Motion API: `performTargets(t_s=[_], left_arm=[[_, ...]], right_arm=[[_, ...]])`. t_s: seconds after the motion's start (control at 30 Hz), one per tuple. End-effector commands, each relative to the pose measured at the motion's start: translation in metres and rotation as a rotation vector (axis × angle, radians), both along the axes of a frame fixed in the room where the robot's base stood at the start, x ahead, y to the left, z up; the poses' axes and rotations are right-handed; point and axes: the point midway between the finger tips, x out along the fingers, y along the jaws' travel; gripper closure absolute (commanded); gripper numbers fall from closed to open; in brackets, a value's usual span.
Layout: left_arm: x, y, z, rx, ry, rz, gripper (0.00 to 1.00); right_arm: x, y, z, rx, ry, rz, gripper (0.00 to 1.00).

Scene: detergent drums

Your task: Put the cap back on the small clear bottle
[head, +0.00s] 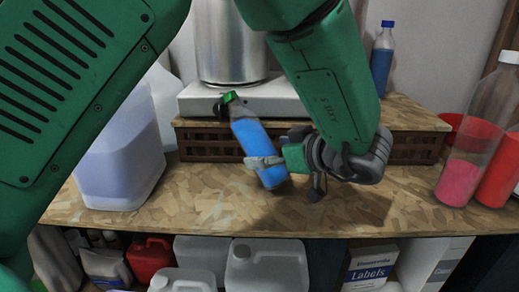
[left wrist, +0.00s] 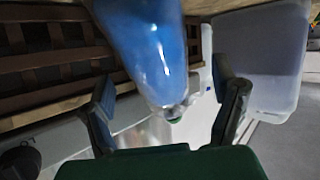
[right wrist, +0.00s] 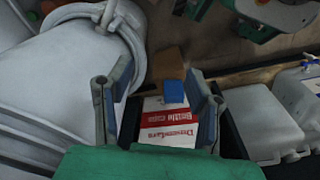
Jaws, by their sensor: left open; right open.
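A small clear bottle with blue liquid (head: 252,142) leans left above the wooden bench, a green piece (head: 229,97) at its top. My left gripper (head: 268,170) is open at the bottle's lower part. In the left wrist view the bottle (left wrist: 150,50) hangs between the spread fingers (left wrist: 165,110), its green end (left wrist: 175,120) pointing toward the gripper; contact cannot be told. My right gripper (right wrist: 160,105) is open and empty, seen only in the right wrist view. I cannot make out a separate loose cap.
A steel pot (head: 228,45) stands on a white scale (head: 285,97) at the back. A blue-capped bottle (head: 382,60) stands on the raised shelf. Jugs (head: 265,268) sit below the bench. The right front bench is clear.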

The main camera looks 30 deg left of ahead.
Motion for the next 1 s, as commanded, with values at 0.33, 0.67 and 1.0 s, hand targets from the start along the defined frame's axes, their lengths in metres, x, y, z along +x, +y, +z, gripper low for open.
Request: performTargets(t_s=[0.33, 0.67, 1.0], left_arm=[[0.011, 0.040, -0.016, -0.005, 0.001, 0.002, 0.20], [0.011, 0.036, -0.015, -0.002, 0.001, 0.001, 0.27], [0.012, 0.037, -0.014, 0.001, -0.002, 0.002, 0.96]], right_arm=[[0.000, 0.000, -0.005, 0.000, 0.000, -0.001, 0.54], [0.000, 0.000, -0.005, 0.000, 0.000, 0.000, 0.54], [0.000, 0.000, -0.005, 0.000, 0.000, -0.001, 0.54]])
